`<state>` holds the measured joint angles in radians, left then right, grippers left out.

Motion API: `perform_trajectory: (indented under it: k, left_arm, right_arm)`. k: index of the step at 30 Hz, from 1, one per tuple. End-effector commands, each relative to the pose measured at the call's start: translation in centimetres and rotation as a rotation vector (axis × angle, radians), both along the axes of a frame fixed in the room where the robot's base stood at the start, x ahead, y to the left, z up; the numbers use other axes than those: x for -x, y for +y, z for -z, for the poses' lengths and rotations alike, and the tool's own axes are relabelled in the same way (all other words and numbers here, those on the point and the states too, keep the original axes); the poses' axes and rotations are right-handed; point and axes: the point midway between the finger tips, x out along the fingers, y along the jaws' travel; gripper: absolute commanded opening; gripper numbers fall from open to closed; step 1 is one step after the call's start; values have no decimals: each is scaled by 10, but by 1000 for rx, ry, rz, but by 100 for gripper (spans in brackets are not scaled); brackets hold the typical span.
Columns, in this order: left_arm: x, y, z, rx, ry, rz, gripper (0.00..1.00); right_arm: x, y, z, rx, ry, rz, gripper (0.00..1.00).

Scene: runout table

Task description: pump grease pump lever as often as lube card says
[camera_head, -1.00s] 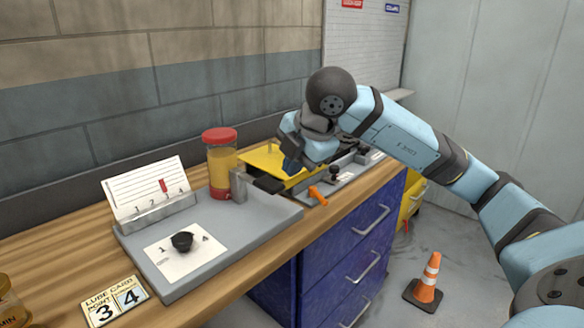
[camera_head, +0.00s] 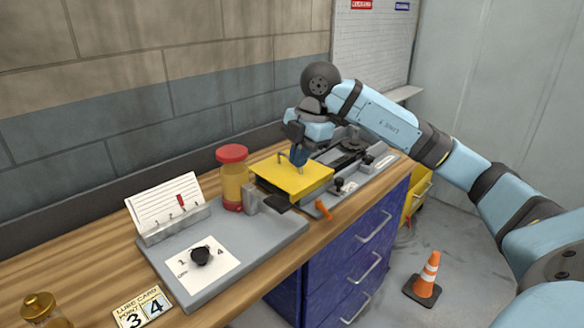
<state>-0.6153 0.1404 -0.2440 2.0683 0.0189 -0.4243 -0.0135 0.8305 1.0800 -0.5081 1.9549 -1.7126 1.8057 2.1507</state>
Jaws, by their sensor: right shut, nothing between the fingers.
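The grease pump's grey base (camera_head: 262,237) carries a jar (camera_head: 233,178) of yellow grease with a red lid. Beside the jar is a grey block with a black lever handle (camera_head: 276,203) pointing right. A black knob (camera_head: 201,257) sits on a white numbered plate. A white lined card (camera_head: 164,203) has a red marker near the 3. My right gripper (camera_head: 299,164) is shut and empty, over a yellow plate (camera_head: 290,185). My left gripper is out of view.
An orange handle (camera_head: 323,210) and black knobs are right of the yellow plate, on a grey fixture. A brass-topped jar (camera_head: 43,308) stands at the lower left. Blue drawers (camera_head: 360,255) are under the bench. A traffic cone (camera_head: 427,279) stands on the floor.

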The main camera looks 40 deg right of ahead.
Motion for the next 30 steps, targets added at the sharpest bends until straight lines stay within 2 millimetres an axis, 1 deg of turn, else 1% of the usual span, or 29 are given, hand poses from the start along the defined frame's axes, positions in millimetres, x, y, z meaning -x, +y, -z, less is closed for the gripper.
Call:
perform_trajectory:
  k: [1,5,9,15,25,28,30]
  left_arm:
    - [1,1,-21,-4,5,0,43]
    - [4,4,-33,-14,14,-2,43]
    - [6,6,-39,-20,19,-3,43]
    - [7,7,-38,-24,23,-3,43]
    - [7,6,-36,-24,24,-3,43]
    - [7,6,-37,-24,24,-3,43]
    - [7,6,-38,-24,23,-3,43]
  right_arm:
    - [-5,-4,-20,-20,36,0,0]
    - [-14,-13,-28,-66,110,-13,0]
    - [-19,-19,-32,-99,161,-23,0]
    - [-22,-22,-30,-116,185,-26,0]
    - [-22,-22,-28,-115,184,-26,0]
    - [-21,-20,-21,-116,186,-26,0]
    - [-21,-17,-12,-116,185,-27,0]
